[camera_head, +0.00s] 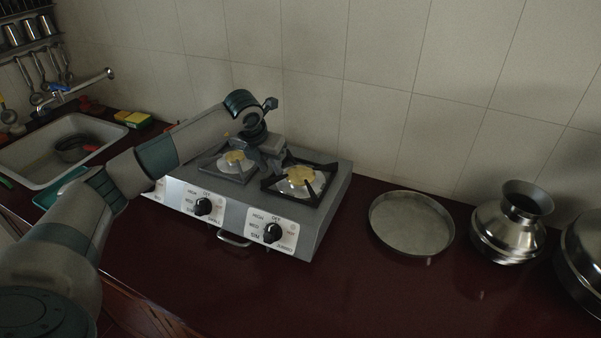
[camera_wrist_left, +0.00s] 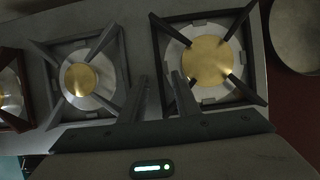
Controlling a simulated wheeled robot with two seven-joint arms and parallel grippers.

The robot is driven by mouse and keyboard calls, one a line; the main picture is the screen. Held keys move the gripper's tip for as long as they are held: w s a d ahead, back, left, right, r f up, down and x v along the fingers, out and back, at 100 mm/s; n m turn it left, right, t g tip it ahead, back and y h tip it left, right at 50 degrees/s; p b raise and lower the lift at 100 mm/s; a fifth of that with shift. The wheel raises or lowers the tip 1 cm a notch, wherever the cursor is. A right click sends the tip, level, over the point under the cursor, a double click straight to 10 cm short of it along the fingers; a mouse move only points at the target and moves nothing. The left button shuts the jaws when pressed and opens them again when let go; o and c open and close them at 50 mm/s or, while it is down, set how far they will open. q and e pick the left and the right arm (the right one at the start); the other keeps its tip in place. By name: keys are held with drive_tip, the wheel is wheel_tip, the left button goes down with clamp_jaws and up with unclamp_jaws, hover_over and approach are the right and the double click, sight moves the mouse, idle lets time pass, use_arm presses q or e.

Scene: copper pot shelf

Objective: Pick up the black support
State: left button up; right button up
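A black support (camera_head: 320,180) with four prongs sits over the right burner of the grey stove. It also shows in the wrist view (camera_wrist_left: 160,50), upper right, around a brass burner cap. A second dark support (camera_head: 207,161) sits over the middle burner and shows at left in the wrist view (camera_wrist_left: 126,65). My left gripper (camera_head: 275,153) is above the stove, between these two supports. In the wrist view its fingers (camera_wrist_left: 160,76) stand apart with nothing seen between them. The right finger overlaps the black support's near left corner; contact cannot be told. My right gripper is not in view.
The stove (camera_head: 322,222) has front knobs and a handle, with a tiled wall behind. A round metal tray (camera_head: 411,222) and a metal pot (camera_head: 508,225) stand to the right. A sink (camera_head: 50,155) is at left. The dark red counter in front is clear.

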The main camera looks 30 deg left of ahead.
use_arm(q)
drive_tip(key=shift+w+f, duration=0.15)
drive_tip(key=shift+f, duration=0.3)
clamp_jaws()
drive_tip(key=shift+r, duration=0.1)
